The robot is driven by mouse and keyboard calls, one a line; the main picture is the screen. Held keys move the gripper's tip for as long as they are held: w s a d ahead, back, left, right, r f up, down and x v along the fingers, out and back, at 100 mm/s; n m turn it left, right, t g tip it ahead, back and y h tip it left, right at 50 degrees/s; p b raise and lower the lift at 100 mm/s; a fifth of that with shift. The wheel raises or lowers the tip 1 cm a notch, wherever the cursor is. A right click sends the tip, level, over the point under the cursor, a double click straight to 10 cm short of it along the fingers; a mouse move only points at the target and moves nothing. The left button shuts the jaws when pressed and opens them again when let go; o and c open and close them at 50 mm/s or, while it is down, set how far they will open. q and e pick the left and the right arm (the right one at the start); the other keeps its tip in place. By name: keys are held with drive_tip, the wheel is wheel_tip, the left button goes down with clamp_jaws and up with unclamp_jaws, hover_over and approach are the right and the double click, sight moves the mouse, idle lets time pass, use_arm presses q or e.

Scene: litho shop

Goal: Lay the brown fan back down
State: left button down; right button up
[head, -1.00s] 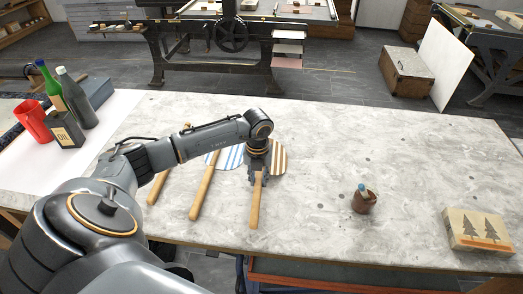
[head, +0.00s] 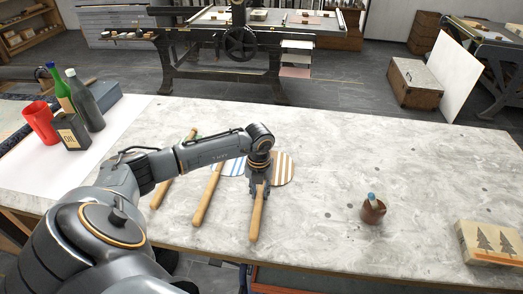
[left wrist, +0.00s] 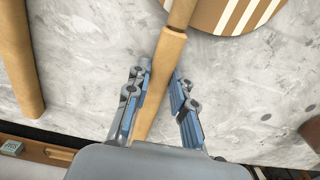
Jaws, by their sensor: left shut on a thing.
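The brown fan has a round face with brown and white stripes (head: 284,169) and a long wooden handle (head: 257,217). It is over the stone-topped table; I cannot tell whether it touches the top. My left gripper (head: 259,184) is shut on the fan's handle just below the face, hiding part of it. In the left wrist view the handle (left wrist: 161,85) runs between the two fingers of the gripper (left wrist: 160,78), and part of the striped face (left wrist: 232,12) shows at the top. My right gripper is out of view.
A blue-striped fan (head: 208,194) lies just left, and another wooden handle (head: 162,190) lies further left. A small brown pot (head: 373,210) and a tree-printed block (head: 490,243) stand right. Bottles (head: 86,98) and a red cup (head: 40,122) are far left. The table's right middle is clear.

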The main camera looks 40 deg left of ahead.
use_arm(q)
drive_tip(key=c, duration=1.1)
unclamp_jaws()
drive_tip(key=shift+f, duration=0.15)
wheel_tip(320, 180, up, 12)
drive_tip(key=shift+s+r, duration=0.1)
drive_tip(key=shift+s, duration=0.05)
